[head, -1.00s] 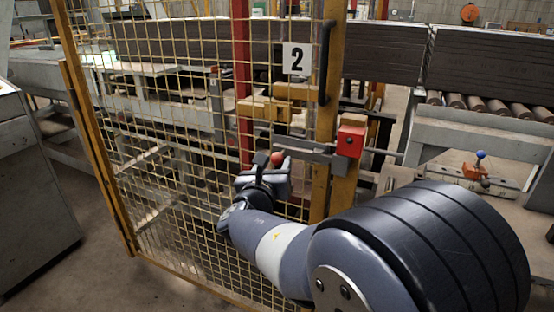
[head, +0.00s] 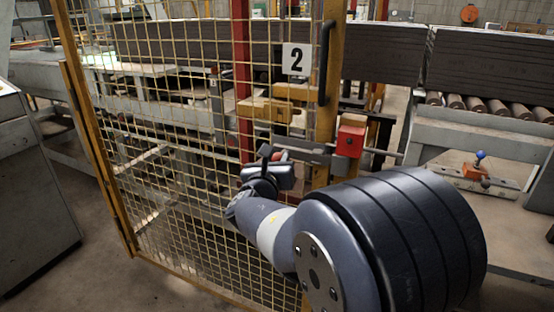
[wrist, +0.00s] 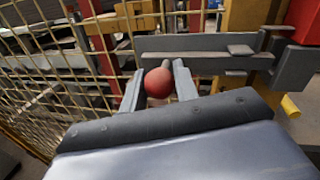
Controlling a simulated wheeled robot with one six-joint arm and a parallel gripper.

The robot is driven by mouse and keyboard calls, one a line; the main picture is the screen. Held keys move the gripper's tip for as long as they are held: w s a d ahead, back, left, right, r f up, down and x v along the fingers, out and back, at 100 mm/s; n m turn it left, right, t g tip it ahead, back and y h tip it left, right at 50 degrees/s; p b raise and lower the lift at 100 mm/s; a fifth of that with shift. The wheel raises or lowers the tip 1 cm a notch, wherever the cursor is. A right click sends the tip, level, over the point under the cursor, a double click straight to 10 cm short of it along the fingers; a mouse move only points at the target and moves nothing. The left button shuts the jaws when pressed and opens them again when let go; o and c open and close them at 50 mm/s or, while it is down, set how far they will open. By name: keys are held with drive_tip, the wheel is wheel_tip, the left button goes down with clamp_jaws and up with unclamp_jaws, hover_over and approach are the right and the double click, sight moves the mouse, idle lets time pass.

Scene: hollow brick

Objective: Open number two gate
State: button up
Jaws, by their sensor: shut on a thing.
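The number two gate is a yellow-framed wire mesh panel with a white "2" plate (head: 296,59) and a dark vertical handle (head: 324,62). A grey slide bolt (head: 312,157) lies level across its right post, beside a red block (head: 350,139). The bolt's red ball knob (wrist: 158,84) sits between the fingers of my gripper (wrist: 160,72) in the wrist view. My gripper (head: 274,161) is shut on the knob, which it partly hides in the head view. In the wrist view the grey bar (wrist: 205,52) runs right toward the red block (wrist: 303,22).
A grey cabinet (head: 38,175) stands at the left. Behind the mesh are conveyor parts and long dark brick stacks (head: 490,68). A roller conveyor (head: 480,106) and a small orange device with a blue knob (head: 478,168) are at the right. Concrete floor is clear at front left.

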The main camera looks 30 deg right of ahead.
clamp_jaws()
drive_tip(key=shift+w+a, duration=0.65)
drive_tip(key=shift+w, duration=0.15)
